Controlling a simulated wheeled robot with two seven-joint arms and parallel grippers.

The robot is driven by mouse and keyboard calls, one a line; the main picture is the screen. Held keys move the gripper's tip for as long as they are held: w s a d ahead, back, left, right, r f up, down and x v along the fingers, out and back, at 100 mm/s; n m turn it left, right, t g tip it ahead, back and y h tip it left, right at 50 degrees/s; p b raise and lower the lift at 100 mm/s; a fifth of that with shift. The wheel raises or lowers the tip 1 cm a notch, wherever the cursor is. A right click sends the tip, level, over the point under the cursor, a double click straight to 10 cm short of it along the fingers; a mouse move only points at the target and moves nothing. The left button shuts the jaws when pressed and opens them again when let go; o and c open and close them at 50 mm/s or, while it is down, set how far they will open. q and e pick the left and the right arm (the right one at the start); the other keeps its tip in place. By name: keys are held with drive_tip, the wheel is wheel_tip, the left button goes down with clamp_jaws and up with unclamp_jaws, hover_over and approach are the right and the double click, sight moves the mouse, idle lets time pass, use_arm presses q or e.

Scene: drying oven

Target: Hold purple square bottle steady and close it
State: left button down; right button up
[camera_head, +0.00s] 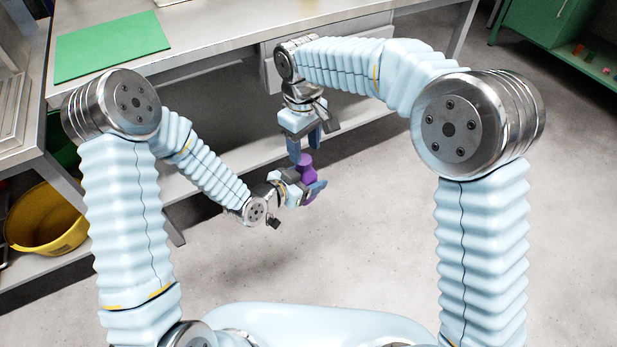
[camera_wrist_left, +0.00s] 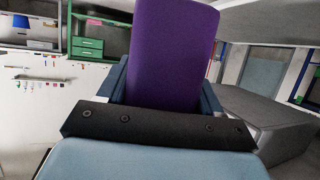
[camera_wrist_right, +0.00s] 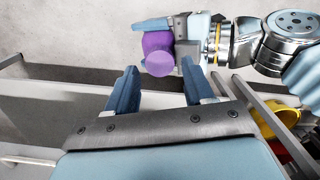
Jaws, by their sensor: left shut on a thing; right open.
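The purple square bottle (camera_head: 307,174) is held up in the air over the floor. My left gripper (camera_head: 305,189) is shut on its body from the side. In the left wrist view, the bottle (camera_wrist_left: 172,55) fills the space between the fingers, slightly tilted in the picture. My right gripper (camera_head: 305,146) is open, pointing down just above the bottle top. In the right wrist view, a lighter purple round top (camera_wrist_right: 160,64) shows beyond and between the open fingers. Nothing is between those fingers. I cannot tell whether this round top is a separate cap.
A grey workbench (camera_head: 215,45) with a green mat (camera_head: 112,44) stands behind the arms, with a shelf below. A yellow basin (camera_head: 46,222) is at the left and a green cabinet (camera_head: 562,35) at the far right. The floor around the grippers is clear.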

sight(304, 159)
drive_tip(key=shift+a+r+n, duration=0.1)
drive_tip(key=shift+r+n, duration=0.2)
drive_tip(key=shift+r, duration=0.15)
drive_tip(key=shift+w+a+r+n+t, duration=0.1)
drive_tip(key=shift+r+n+t, duration=0.05)
drive_tip(key=shift+r, duration=0.7)
drive_tip(key=shift+w+r+n+t, duration=0.1)
drive_tip(key=shift+r+n+t, duration=0.05)
drive_tip(key=shift+r, duration=0.7)
drive_tip(key=shift+f, duration=0.15)
drive_tip(key=shift+f, duration=3.9)
drive_tip(key=c, duration=0.9)
drive_tip(key=m, duration=0.8)
drive_tip(key=o, duration=1.1)
